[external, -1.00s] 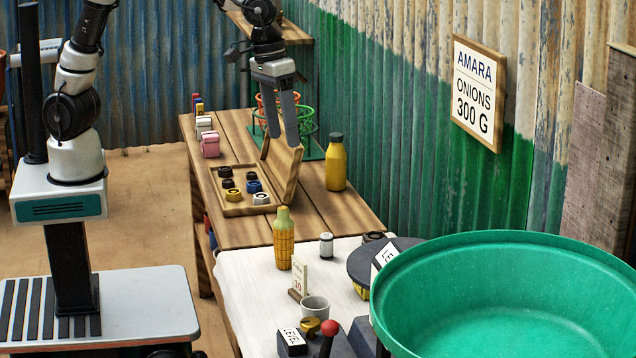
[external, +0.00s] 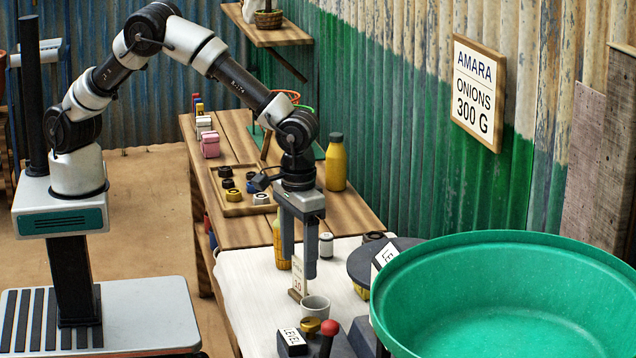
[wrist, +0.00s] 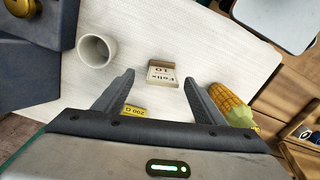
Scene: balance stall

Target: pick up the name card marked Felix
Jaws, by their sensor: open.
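The name card marked Felix (wrist: 162,76) is a small cream card with the number 10 under the name, in a wooden stand on the white cloth. In the external view the card (external: 299,277) stands upright, its top partly behind a finger. My gripper (external: 298,268) is open and empty, fingers pointing down above the card. In the wrist view my gripper (wrist: 160,82) has its fingers apart, with the card between and just beyond the tips. I cannot tell the exact height gap.
A corn cob (wrist: 230,102) is beside one finger. A yellow tag reading 200 G (wrist: 133,111) shows near the other finger. A small canister (external: 326,245) and a large green bowl (external: 520,250) are to the right.

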